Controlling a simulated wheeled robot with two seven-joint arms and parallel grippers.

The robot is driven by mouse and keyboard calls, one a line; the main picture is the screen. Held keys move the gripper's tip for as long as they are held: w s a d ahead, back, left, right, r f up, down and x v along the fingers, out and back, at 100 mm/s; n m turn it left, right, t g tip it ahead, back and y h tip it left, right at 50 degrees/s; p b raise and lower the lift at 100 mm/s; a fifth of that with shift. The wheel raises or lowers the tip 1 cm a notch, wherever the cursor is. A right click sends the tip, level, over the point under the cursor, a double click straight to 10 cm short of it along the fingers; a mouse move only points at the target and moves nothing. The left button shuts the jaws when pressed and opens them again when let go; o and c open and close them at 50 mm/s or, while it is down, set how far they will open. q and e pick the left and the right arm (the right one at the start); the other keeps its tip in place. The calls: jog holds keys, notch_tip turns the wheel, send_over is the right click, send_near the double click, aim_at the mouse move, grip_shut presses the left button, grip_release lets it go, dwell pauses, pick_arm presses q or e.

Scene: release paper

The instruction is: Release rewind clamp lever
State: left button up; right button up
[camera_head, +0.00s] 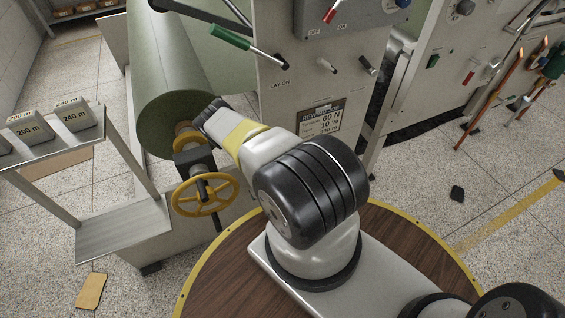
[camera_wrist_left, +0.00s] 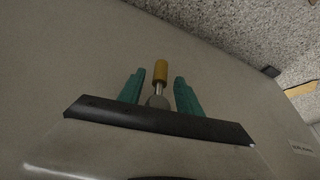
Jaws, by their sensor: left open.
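The clamp lever (camera_wrist_left: 159,88) shows in the left wrist view as a short metal stem with a yellow-orange grip, rising from a round grey boss on a pale panel. My left gripper (camera_wrist_left: 160,76) is open, with one teal finger on each side of the lever and visible gaps between. In the head view my left arm reaches to the green paper roll's near end, by the brass-coloured shaft end (camera_head: 186,138). The gripper's dark body shows there, but its fingertips and the lever are hidden. My right gripper is not in view.
A yellow handwheel (camera_head: 205,192) sits just below the gripper. A green-handled lay-on lever (camera_head: 230,37) projects above it from the machine panel. A metal stand (camera_head: 120,230) with weight-like blocks is at left. The green roll (camera_head: 165,70) lies behind the gripper.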

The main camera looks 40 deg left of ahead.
pick_arm(q)
jog(key=shift+x, duration=0.9)
jog(key=shift+c, duration=0.3)
grip_shut()
jog(key=shift+w, duration=0.1)
jog(key=shift+w, duration=0.15)
dwell(0.3)
